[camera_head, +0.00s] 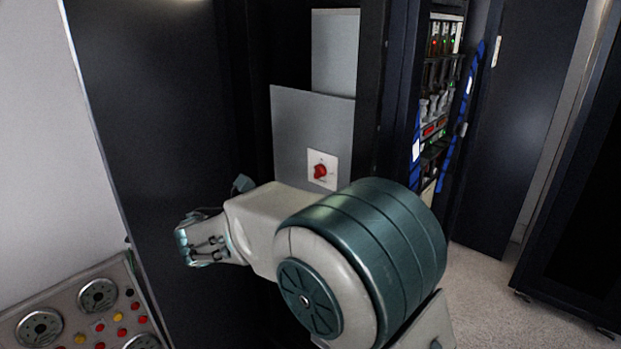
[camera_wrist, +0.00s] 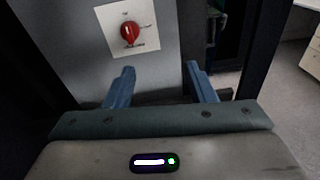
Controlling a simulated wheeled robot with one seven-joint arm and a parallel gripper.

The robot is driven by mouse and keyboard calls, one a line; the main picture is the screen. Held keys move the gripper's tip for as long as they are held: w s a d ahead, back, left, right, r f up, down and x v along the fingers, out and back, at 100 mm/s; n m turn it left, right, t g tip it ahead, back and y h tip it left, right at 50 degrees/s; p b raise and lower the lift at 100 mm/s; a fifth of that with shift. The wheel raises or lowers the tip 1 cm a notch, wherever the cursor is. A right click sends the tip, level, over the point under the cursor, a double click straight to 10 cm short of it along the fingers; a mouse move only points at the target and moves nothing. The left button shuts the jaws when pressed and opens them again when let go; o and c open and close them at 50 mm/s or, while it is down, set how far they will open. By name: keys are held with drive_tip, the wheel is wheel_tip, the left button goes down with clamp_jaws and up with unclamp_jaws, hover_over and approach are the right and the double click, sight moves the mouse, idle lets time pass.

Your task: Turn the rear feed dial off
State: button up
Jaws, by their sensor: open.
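The rear feed dial (camera_head: 320,171) is a red knob on a white square plate (camera_head: 331,158), fixed to a grey panel (camera_head: 290,120) inside a dark cabinet. In the wrist view the red dial (camera_wrist: 129,32) sits at the upper left, with small markings around it too small to read.
An open dark cabinet door (camera_head: 150,110) stands left of the panel, close to my gripper. A console (camera_head: 75,312) with round gauges and coloured buttons is at the lower left. A rack (camera_head: 437,100) with lit modules and blue cables stands right. Floor at the right is clear.

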sight(315, 177)
drive_tip(key=w+d, duration=0.1)
drive_tip(key=w, duration=0.2)
drive_tip(key=w+d+n+t, duration=0.1)
drive_tip(key=w, duration=0.3)
drive_tip(key=w+d+t+p, duration=0.1)
drive_tip(key=w, duration=0.2)
drive_tip(key=shift+w+d+r+n, duration=0.15)
drive_tip(key=shift+d+r+n, duration=0.05)
drive_tip(key=shift+d+n, duration=0.1)
drive_tip(key=c, duration=1)
